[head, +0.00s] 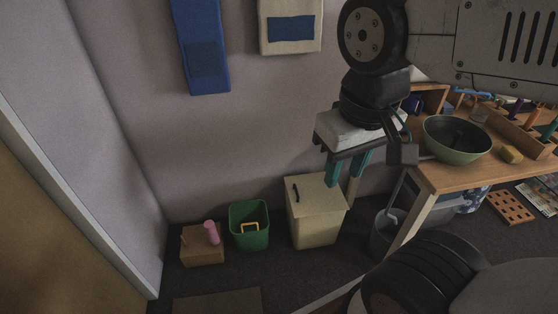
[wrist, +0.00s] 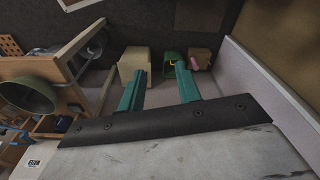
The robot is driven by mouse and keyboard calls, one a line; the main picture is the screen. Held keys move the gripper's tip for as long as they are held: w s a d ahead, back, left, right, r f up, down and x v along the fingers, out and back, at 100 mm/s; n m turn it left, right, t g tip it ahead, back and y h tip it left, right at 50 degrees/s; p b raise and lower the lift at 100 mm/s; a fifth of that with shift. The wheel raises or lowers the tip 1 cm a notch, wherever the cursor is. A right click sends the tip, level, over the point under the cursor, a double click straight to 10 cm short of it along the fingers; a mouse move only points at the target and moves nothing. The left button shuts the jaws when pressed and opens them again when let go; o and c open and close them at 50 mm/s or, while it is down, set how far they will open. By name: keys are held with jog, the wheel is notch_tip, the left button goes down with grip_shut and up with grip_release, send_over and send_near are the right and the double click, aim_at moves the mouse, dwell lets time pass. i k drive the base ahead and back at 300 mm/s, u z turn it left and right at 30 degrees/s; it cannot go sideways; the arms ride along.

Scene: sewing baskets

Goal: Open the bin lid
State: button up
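The bin (head: 316,228) is a cream box on the floor against the back wall, with a flat lid (head: 318,190) lying shut on top. A dark handle (head: 296,192) sits near the lid's left side. My gripper (head: 345,182) has two teal fingers pointing down. They are apart with nothing between them, and in the head view they overlap the lid's back right area. Contact with the lid cannot be told. In the wrist view the bin (wrist: 133,60) shows beyond the fingertips (wrist: 161,70), and the handle cannot be made out.
A green bin (head: 249,236) with a yellow handle and a cardboard box (head: 202,246) with a pink cylinder (head: 211,232) stand to the left. A grey bucket (head: 384,235) and a wooden table (head: 460,178) bearing a green bowl (head: 458,150) are to the right.

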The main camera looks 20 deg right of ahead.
aim_at(309, 194)
jog(key=k, duration=0.55)
jog(key=z, duration=0.3)
jog(key=i, duration=1.5)
jog(key=u, duration=0.3)
